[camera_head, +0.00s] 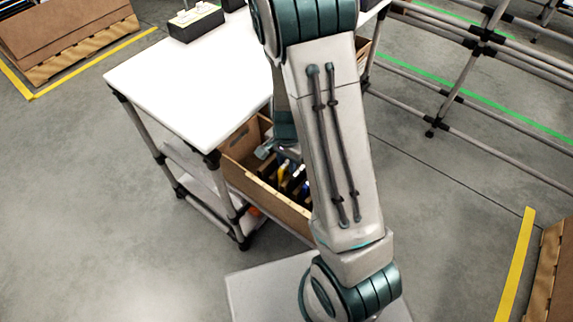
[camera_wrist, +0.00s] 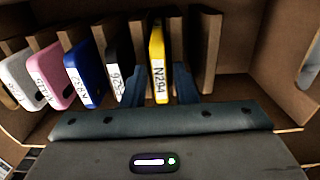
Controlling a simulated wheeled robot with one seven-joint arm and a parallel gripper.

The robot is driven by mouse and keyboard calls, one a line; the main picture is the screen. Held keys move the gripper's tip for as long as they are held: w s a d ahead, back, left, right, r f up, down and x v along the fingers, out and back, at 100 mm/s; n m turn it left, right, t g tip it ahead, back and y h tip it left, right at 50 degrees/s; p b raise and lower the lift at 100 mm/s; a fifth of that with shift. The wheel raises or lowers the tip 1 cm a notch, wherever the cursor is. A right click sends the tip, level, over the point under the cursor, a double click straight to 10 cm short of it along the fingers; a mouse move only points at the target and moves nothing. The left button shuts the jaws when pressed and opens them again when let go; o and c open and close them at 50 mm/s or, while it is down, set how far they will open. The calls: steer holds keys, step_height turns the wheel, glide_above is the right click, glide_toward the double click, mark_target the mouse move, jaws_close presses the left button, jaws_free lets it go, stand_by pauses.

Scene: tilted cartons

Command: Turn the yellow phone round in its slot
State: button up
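The yellow phone (camera_wrist: 157,40) stands on edge in a slot of the cardboard carton, with a white label reading N294 along its near edge. In the head view a bit of yellow (camera_head: 282,171) shows inside the carton (camera_head: 285,207). My gripper (camera_wrist: 160,72) reaches into the carton with one blue-grey finger on each side of the yellow phone. A narrow gap seems to show between the phone and each finger, so the fingers look open around it. In the head view my arm hides most of the gripper and part of the carton.
A black phone (camera_wrist: 115,65), a blue phone (camera_wrist: 83,75), a pink phone (camera_wrist: 52,80) and a white phone (camera_wrist: 20,80) stand in slots to the left. Cardboard dividers (camera_wrist: 208,45) separate the slots. A white table (camera_head: 190,75) stands beside the carton.

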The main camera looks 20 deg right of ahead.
steer(key=shift+c, duration=0.5)
jaws_close()
step_height(320, 180, up, 16)
steer(key=p, duration=1.4)
steer(key=shift+p, duration=0.3)
